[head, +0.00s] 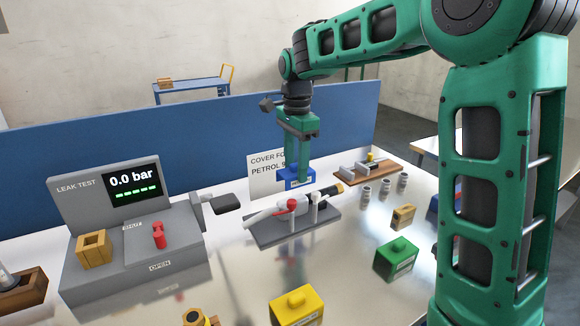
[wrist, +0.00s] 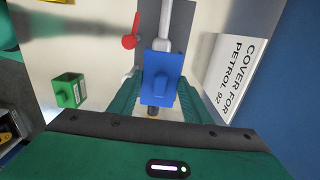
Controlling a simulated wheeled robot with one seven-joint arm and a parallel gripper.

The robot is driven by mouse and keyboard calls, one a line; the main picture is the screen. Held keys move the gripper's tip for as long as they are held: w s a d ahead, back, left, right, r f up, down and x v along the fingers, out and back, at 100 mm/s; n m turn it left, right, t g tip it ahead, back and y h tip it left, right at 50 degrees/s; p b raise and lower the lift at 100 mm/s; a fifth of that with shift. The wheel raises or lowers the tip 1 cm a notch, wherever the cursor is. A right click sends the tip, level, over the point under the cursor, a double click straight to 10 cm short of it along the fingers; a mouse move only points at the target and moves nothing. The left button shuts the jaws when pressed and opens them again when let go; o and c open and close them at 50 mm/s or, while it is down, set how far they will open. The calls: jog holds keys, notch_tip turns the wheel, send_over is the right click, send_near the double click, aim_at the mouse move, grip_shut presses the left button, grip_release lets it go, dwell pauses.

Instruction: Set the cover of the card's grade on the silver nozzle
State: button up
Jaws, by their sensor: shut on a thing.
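My gripper (head: 301,172) points down and is shut on a blue cover (head: 291,180), a block with a small label too small to read. In the wrist view the blue cover (wrist: 160,72) sits between the two green fingers.
A green cover (head: 396,258) and a yellow cover (head: 297,305) stand at the front. A tan block (head: 403,217) and several small metal cylinders are to the right. A grey leak test unit (head: 135,240) reading 0.0 bar stands left. A blue panel (head: 200,135) closes the back.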

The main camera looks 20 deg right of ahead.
aim_at(293, 184)
jog(key=shift+a, duration=0.4)
jog(key=shift+a, duration=0.1)
jog(key=shift+s+f, duration=0.1)
jog(key=shift+f, duration=2.55)
jog(key=shift+s, duration=0.1)
jog(key=shift+f, duration=1.3)
jog(key=o, duration=1.1)
